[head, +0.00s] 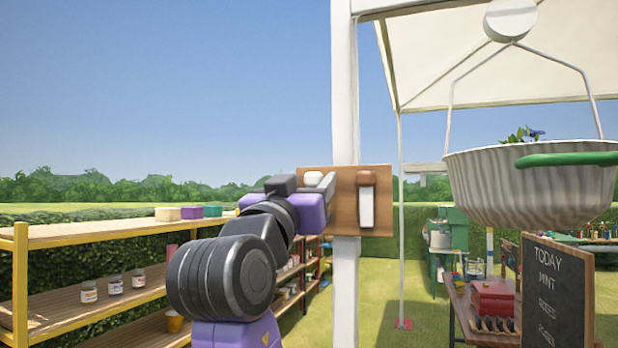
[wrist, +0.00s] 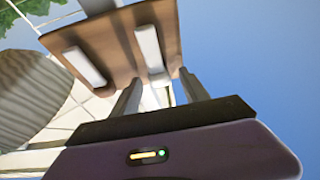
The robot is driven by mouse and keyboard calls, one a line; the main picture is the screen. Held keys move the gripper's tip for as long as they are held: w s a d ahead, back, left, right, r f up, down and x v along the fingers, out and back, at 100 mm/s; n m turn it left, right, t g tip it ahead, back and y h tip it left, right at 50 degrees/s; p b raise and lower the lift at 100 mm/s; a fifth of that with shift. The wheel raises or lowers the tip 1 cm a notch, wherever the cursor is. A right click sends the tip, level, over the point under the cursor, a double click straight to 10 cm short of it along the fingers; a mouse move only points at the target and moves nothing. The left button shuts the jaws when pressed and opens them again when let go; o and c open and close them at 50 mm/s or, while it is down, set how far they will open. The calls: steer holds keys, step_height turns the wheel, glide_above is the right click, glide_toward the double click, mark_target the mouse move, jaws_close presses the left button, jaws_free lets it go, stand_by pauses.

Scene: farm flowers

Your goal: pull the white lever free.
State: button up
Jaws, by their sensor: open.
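A wooden board (head: 345,222) is fixed to a white post and carries two levers side by side. The white lever (head: 312,178) is the left one in the head view, partly hidden by my gripper. The right lever (head: 366,179) has a brown top above a white strip. My gripper (head: 327,187) is open at the left side of the board. In the wrist view its two fingers (wrist: 160,88) stand apart on either side of the end of one white strip (wrist: 149,48). I cannot tell whether they touch the white lever.
A large ribbed hanging basin (head: 530,185) with a green handle is at the right. A chalkboard (head: 558,290) and a stall table stand below it. Wooden shelves (head: 90,236) with jars are at the left. Open air surrounds the board's front.

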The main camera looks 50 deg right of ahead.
steer(key=shift+d, duration=0.1)
jaws_close()
stand_by(1.4)
